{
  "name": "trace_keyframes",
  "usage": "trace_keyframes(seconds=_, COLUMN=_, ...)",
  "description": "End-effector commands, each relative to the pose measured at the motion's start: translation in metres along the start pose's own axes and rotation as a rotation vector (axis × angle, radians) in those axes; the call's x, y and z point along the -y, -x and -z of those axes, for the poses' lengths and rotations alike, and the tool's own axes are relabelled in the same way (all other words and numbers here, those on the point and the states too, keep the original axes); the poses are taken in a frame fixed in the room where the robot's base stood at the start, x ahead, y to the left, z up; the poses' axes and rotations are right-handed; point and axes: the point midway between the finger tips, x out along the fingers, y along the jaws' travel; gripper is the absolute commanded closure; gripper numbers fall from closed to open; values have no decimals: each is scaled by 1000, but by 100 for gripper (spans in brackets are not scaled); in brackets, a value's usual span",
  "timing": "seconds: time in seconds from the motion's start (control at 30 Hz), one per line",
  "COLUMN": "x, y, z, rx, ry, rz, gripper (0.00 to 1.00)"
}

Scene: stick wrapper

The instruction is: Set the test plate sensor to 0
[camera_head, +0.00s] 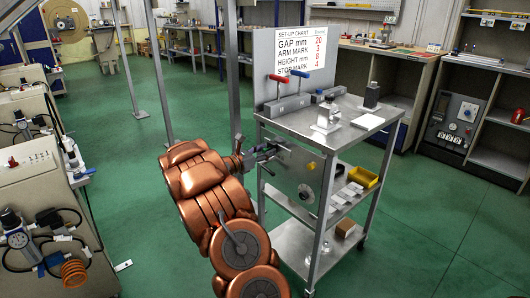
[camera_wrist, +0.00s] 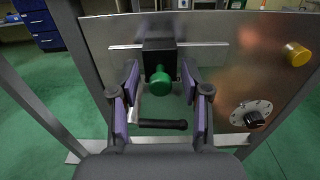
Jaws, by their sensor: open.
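A bare metal test plate (camera_head: 297,178) is on the side of a metal cart; it also fills much of the wrist view (camera_wrist: 235,75). It carries a black block with a green knob (camera_wrist: 160,84), a yellow knob (camera_wrist: 297,54) and a round marked dial (camera_wrist: 253,117) with a black knob. The dial's marks are too small to read. My gripper (camera_head: 268,152) is at the plate's left part. In the wrist view its purple-padded fingers (camera_wrist: 160,95) are open, one on each side of the green knob. I cannot tell whether they touch it. A black bar (camera_wrist: 162,124) shows between the fingers.
The cart top (camera_head: 335,135) bears red and blue handled levers and a set-up chart (camera_head: 305,52). Its lower shelf holds a yellow bin (camera_head: 363,177). A metal post (camera_head: 232,70) stands behind my arm.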

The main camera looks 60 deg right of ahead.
Motion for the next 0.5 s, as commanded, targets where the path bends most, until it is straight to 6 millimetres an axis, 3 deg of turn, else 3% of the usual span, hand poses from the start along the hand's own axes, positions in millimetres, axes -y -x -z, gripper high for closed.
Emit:
trace_keyframes(seconds=0.1, x=0, y=0, z=0, rx=0, ry=0, rz=0, gripper=54)
trace_keyframes(seconds=0.5, x=1, y=0, z=0, rx=0, ry=0, rz=2, gripper=96)
